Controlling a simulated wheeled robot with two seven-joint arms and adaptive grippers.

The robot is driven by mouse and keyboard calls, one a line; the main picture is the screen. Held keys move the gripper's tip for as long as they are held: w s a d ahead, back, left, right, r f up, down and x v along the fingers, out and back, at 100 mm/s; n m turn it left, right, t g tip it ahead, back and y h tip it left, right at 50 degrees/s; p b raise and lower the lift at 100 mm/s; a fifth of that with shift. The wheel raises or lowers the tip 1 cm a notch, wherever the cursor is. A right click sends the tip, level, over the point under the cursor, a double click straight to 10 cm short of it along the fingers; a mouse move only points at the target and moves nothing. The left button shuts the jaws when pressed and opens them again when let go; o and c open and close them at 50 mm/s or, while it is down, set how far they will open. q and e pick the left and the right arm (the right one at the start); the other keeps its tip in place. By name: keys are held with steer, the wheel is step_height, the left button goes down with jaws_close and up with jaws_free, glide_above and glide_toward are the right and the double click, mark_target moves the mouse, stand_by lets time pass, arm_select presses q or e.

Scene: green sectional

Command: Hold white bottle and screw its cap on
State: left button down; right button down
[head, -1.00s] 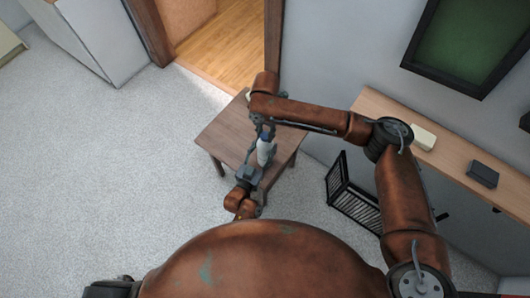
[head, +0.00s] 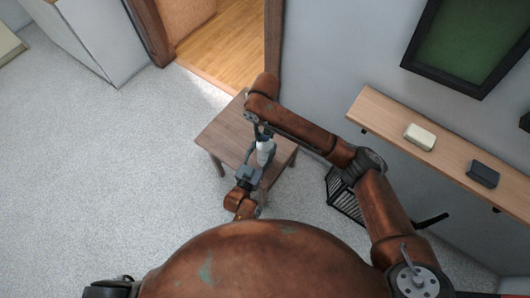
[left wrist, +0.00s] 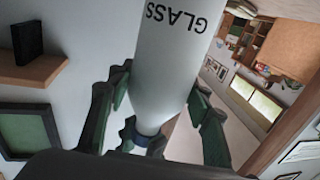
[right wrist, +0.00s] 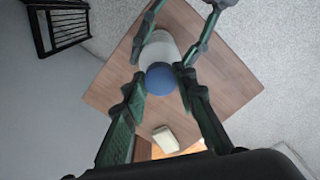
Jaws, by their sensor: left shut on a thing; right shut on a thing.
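The white bottle (head: 264,151) is upright above the small brown table in the head view. My left gripper (head: 252,168) is shut on its body from the near side. In the left wrist view the bottle (left wrist: 166,60) is upside down, with "GLASS" lettering, between the left fingers. My right gripper (head: 263,134) is over the bottle's top. In the right wrist view its fingers are shut on the sides of the blue cap (right wrist: 160,79), which is at the mouth of the bottle (right wrist: 160,50). How tightly the cap sits cannot be seen.
The brown table (head: 222,137) is under the bottle. A cream block (right wrist: 166,138) lies near its edge. A wall shelf (head: 451,148) holds a cream block (head: 420,137) and a dark block (head: 482,173). A black rack (head: 345,200) stands below. Carpet at left is clear.

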steer(key=m, duration=0.4)
steer(key=shift+a, duration=0.1)
steer(key=shift+m, duration=0.3)
steer(key=c, duration=1.6)
jaws_free()
steer(key=shift+r, duration=0.1)
steer(key=shift+r, duration=2.2)
